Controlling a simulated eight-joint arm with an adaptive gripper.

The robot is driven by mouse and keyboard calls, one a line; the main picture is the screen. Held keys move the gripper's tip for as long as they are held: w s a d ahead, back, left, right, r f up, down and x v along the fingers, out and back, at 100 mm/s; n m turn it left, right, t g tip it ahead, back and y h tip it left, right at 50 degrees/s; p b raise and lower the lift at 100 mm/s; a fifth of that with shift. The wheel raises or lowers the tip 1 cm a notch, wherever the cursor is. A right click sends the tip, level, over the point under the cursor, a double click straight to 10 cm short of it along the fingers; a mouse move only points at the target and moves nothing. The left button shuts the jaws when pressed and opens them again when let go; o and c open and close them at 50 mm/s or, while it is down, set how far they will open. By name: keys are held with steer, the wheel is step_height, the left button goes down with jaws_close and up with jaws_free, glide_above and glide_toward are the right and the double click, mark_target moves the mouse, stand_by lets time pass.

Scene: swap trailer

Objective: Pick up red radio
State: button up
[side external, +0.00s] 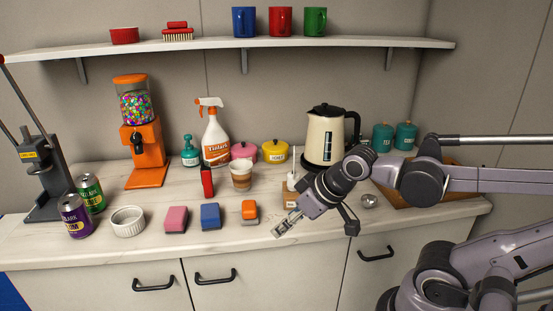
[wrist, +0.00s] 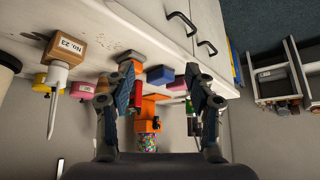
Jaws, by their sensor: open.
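The red radio (side external: 207,182) is a small upright red block with a dark side, standing on the counter left of a striped cup. In the wrist view, a red shape that looks like the radio (wrist: 126,70) shows beside the left finger, partly hidden by it. My gripper (side external: 287,222) is open and empty, near the counter's front edge, to the right of the radio and apart from it. Both spread fingers of my gripper (wrist: 160,74) show in the wrist view.
Pink (side external: 176,219), blue (side external: 210,216) and orange (side external: 249,211) sponges lie along the front. The striped cup (side external: 242,175) and spray bottle (side external: 215,138) stand near the radio. A kettle (side external: 325,138) is at the back right; a wooden block (wrist: 68,48) is left in the wrist view.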

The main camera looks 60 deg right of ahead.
steer(key=w+d+r+n, duration=0.1)
steer(key=w+r+n, duration=0.4)
steer(key=w+n, duration=0.15)
steer(key=n+g+h, duration=0.3)
steer(key=n+g, duration=0.1)
steer(key=n, duration=1.7)
glide_above(203, 169)
steer(key=s+a, duration=0.1)
steer(key=s, duration=0.1)
steer(key=shift+a+f, duration=0.2)
steer(key=shift+f, duration=0.85)
steer(key=shift+w+d+f, duration=0.15)
steer(key=shift+w+f, duration=0.25)
steer(key=shift+f, duration=0.15)
steer(key=x, duration=0.4)
steer(key=shift+w+d+f, duration=0.1)
steer(key=shift+d+f, duration=0.05)
steer(key=shift+f, duration=0.15)
steer(key=shift+d+x, duration=0.15)
steer(key=shift+x, duration=1.15)
steer(key=shift+d+x, duration=0.15)
steer(key=shift+x, duration=1.2)
steer(key=shift+r, duration=0.1)
jaws_close()
